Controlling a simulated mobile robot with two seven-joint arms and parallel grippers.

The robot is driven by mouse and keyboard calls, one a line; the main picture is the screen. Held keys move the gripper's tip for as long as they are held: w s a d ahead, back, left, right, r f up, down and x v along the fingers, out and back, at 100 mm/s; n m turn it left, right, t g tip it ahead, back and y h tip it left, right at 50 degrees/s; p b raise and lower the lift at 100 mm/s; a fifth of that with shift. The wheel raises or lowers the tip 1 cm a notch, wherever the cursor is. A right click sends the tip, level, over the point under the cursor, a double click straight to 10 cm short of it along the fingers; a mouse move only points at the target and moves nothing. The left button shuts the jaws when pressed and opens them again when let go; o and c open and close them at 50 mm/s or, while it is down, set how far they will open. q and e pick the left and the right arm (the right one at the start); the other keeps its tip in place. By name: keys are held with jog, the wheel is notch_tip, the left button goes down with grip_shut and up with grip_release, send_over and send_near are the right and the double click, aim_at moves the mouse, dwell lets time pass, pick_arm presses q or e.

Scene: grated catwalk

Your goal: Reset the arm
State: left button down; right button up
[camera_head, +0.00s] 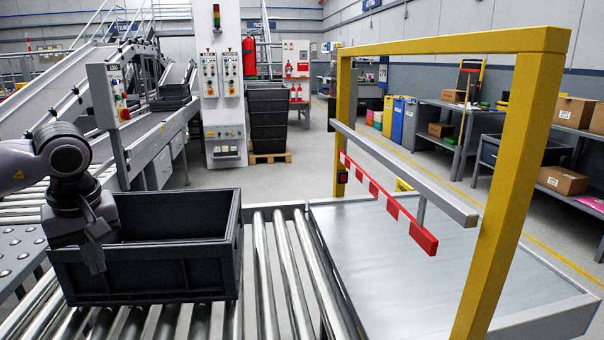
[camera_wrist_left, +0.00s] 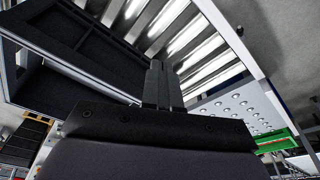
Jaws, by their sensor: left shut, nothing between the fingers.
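My left gripper (camera_head: 93,255) is at the near left corner of a dark grey open crate (camera_head: 150,272), with its fingers pointing down in front of the crate's wall. In the left wrist view the gripper's fingers (camera_wrist_left: 163,85) are together, with nothing between them. The crate also shows in the left wrist view (camera_wrist_left: 75,85), beside the fingers. Whether the fingers touch the crate cannot be told. The crate looks empty in the part I see and sits on the roller conveyor (camera_head: 285,270). My right gripper is not in view.
A yellow frame (camera_head: 505,170) with a red and white striped bar (camera_head: 388,204) stands over a flat metal table (camera_head: 400,270) at the right. A control cabinet (camera_head: 222,90) and stacked dark crates (camera_head: 268,120) stand behind. The rollers right of the crate are clear.

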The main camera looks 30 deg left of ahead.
pick_arm(q)
jog(key=w+d+f+n+h+p, duration=0.1)
jog(key=w+d+f+h, duration=0.15)
jog(key=d, duration=0.45)
jog(key=w+d+f+h+p, duration=0.1)
jog(key=w+d+f+h, duration=0.1)
jog(key=d+h, duration=0.35)
jog(key=w+d+f+n+h+p, duration=0.1)
jog(key=w+d+f, duration=0.15)
jog(key=d, duration=0.65)
jog(key=w+d+r+n+t+h+p, duration=0.1)
jog(key=w+d+r+n+t+h, duration=0.15)
jog(key=d+n+h, duration=0.4)
jog(key=w+d+r+n+t+h+p, duration=0.1)
jog(key=d+n+t+h, duration=0.25)
jog(key=d+n, duration=0.55)
notch_tip(320, 180, down, 7)
jog(key=w+a+n+t+y+p, duration=0.25)
jog(key=n+t+y, duration=0.6)
jog(key=n, duration=1.35)
jog(key=s+a+f+n+g+y+p, duration=0.2)
jog(key=s+f+n+g+y, duration=0.2)
jog(key=s+f+n, duration=0.8)
notch_tip(320, 180, down, 4)
jog(key=n+y, duration=0.2)
jog(key=n, duration=0.2)
jog(key=shift+a+f+g, duration=0.2)
jog(key=shift+a+g, duration=0.15)
